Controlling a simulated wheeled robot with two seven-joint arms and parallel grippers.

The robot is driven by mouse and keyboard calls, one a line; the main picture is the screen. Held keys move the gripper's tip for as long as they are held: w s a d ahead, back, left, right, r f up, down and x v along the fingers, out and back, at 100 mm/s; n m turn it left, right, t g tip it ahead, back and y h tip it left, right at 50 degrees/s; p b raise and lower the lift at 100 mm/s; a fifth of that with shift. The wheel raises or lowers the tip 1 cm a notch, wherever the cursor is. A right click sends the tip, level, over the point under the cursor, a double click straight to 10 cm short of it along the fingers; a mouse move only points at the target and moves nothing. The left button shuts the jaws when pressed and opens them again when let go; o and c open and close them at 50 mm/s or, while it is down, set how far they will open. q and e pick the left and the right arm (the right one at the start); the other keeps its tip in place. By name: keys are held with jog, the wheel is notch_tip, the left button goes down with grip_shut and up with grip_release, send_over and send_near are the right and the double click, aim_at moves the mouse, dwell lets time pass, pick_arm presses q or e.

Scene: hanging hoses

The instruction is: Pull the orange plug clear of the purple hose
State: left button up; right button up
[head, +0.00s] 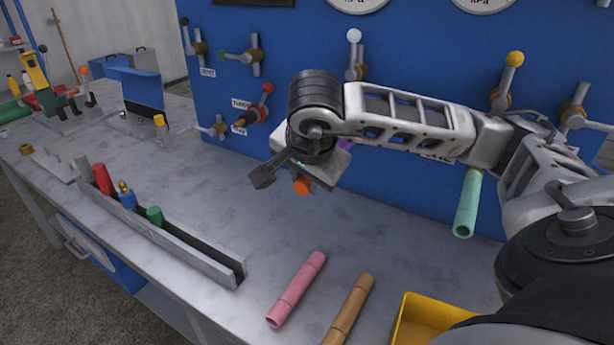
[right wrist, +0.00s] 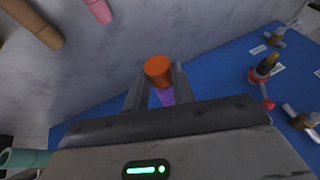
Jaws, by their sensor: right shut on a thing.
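The orange plug (head: 302,186) shows just below my right gripper (head: 300,170) in the head view. In the right wrist view the orange plug (right wrist: 158,70) sits between the fingertips of my right gripper (right wrist: 159,80), which is shut on it. A bit of the purple hose (right wrist: 166,97) shows right behind the plug, between the fingers. I see no clear gap between plug and hose, and the joint is partly hidden. In the head view a sliver of the purple hose (head: 345,144) shows beside the gripper. My left gripper is not in view.
A teal hose (head: 467,203) hangs to the right on the blue panel (head: 225,85). A pink tube (head: 296,290), a brown tube (head: 347,312) and a yellow bin (head: 402,325) are at the front. A grey rack (head: 190,250) holds coloured plugs. The bench below the gripper is clear.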

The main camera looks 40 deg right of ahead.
jog(key=shift+s+a, duration=0.15)
jog(key=shift+a, duration=0.45)
dwell(0.4)
jog(key=shift+s+a, duration=0.2)
jog(key=shift+a, duration=0.5)
jog(key=shift+s+a, duration=0.2)
jog(key=shift+a, duration=0.5)
jog(key=shift+s+a, duration=0.2)
jog(key=shift+a, duration=0.5)
jog(key=a+r+p, duration=0.1)
jog(key=s+a+r+p, duration=0.1)
jog(key=a+r+p, duration=0.1)
jog(key=shift+f, duration=0.1)
